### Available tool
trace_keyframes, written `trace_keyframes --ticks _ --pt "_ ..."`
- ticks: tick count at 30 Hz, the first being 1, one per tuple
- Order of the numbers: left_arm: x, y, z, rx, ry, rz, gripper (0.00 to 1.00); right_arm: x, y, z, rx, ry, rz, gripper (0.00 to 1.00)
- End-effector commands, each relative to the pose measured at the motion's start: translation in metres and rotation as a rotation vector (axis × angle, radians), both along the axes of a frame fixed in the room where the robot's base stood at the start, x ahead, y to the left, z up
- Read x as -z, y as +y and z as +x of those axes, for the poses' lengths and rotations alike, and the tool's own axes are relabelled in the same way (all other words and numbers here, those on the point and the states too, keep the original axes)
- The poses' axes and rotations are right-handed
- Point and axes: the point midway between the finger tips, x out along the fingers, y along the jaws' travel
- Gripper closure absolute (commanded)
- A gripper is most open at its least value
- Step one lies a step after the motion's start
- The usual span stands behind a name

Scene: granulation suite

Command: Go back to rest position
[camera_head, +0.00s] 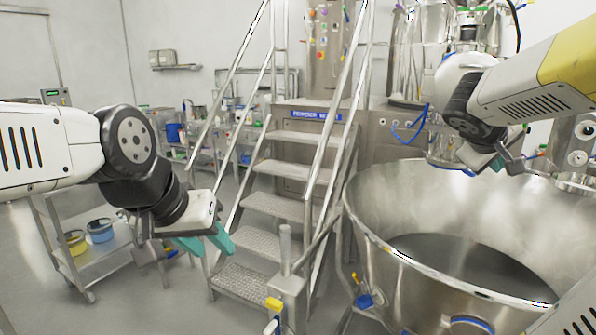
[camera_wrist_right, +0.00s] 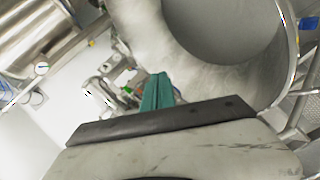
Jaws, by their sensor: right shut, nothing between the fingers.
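My left gripper (camera_head: 207,243) hangs at the end of the left arm in front of the steel stairs in the head view. Its two teal fingers show, but I cannot tell whether they are apart or touching. My right gripper (camera_head: 497,163) is over the far rim of the big steel bowl in the head view. In the right wrist view its teal fingers (camera_wrist_right: 157,92) are together, with nothing between them.
The open steel bowl (camera_head: 365,235) fills the right front, below my right arm. Metal stairs (camera_head: 270,205) with handrails stand in the middle. A cart (camera_head: 95,255) with a yellow and a blue container is at left. Grey floor shows between cart and stairs.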

Motion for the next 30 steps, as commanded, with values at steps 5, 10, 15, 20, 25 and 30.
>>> trace_keyframes --ticks 5,10,15,20,25,30 --pt "0.0 0.0 0.0 0.0 0.0 0.0 0.6 0.05 0.092 -0.048 -0.03 0.01 0.363 1.0" --pt "0.0 0.0 0.0 0.0 0.0 0.0 0.6 0.081 0.185 -0.092 -0.081 0.033 0.683 1.0" --pt "0.0 0.0 0.0 0.0 0.0 0.0 0.6 0.093 0.253 -0.123 -0.124 0.049 0.904 1.0" --pt "0.0 0.0 0.0 0.0 0.0 0.0 0.6 0.095 0.28 -0.136 -0.142 0.055 0.997 1.0" --pt "0.0 0.0 0.0 0.0 0.0 0.0 0.6 0.096 0.283 -0.137 -0.143 0.056 1.01 1.0" --pt "0.0 0.0 0.0 0.0 0.0 0.0 0.6 0.095 0.283 -0.137 -0.142 0.055 1.009 1.0"
